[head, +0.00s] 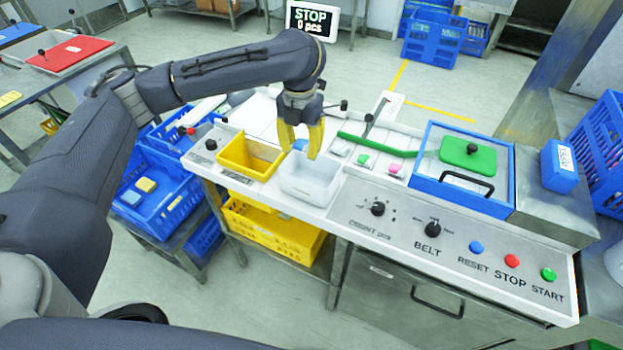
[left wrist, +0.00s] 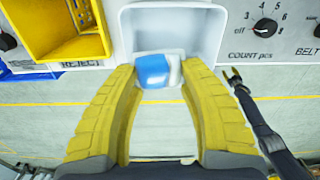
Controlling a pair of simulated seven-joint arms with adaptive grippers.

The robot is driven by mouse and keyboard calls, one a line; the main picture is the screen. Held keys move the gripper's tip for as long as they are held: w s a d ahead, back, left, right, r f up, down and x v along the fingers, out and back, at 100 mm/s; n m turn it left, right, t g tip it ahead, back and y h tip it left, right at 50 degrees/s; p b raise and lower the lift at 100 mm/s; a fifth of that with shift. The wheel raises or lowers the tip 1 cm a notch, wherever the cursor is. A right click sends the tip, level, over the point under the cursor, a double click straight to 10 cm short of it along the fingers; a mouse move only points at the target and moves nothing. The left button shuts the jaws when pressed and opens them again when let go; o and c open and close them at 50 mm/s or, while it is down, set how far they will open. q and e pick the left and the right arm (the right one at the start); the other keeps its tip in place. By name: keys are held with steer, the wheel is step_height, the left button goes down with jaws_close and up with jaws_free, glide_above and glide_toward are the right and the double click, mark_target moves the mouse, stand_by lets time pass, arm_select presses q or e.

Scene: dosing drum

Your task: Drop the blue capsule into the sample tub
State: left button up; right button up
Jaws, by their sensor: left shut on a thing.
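My left gripper (head: 301,152) has its yellow fingers pointing down over the sample tub. It is shut on the blue capsule (head: 300,145), which is partly hidden by the fingers. In the left wrist view the capsule (left wrist: 154,71), blue with a whitish end, sits between the fingertips (left wrist: 158,80). In the left wrist view the tub (left wrist: 207,16) lies just beyond the capsule. A dark arm, apparently my right one, ends in a small gripper (left wrist: 233,77) there; its jaws are too small to read.
A yellow reject bin (head: 235,165) stands directly left of the tub. Right of it are a green strip (head: 378,146), pink and green pieces, and a blue-framed box (head: 428,180) with a green lid. A sign (head: 313,20) reads STOP, 0 pcs.

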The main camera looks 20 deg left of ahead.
arm_select(q)
steer(key=shift+d+f, duration=0.1)
steer(key=shift+f, duration=2.85)
steer(key=o, duration=1)
steer(key=shift+c, duration=0.2)
steer(key=shift+r, duration=5.95)
